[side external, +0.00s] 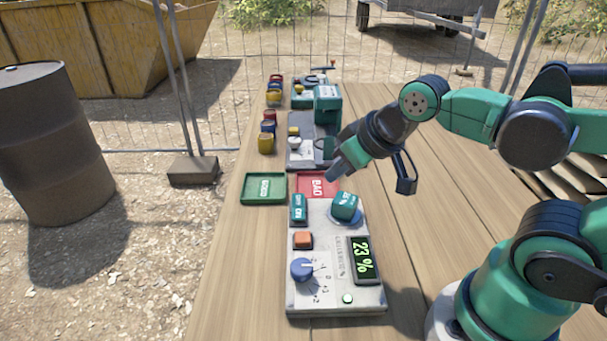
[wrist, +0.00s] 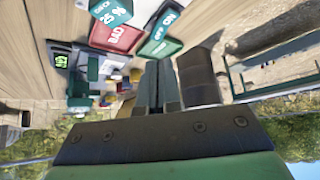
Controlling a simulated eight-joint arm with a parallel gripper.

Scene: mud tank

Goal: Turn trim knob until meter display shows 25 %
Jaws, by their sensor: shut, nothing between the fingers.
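The trim knob (side external: 302,269) is blue with a pale pointer and sits at the lower left of a light grey meter (side external: 325,299) on the table. The meter display (side external: 363,260) shows 23 % in green digits. My gripper (side external: 333,173) is shut and empty, over the area of the red BAD tray (side external: 322,181), behind the meter and well apart from the knob. In the wrist view my closed fingers (wrist: 160,85) point up the picture with nothing between them. The knob is not visible there.
A teal block (side external: 346,206) stands on the meter's round pad; an OFF/ON block (side external: 298,208) and an orange button (side external: 303,240) are beside it. A green tray (side external: 264,188) lies left of the red one. Behind are another device (side external: 305,152) and several coloured weights.

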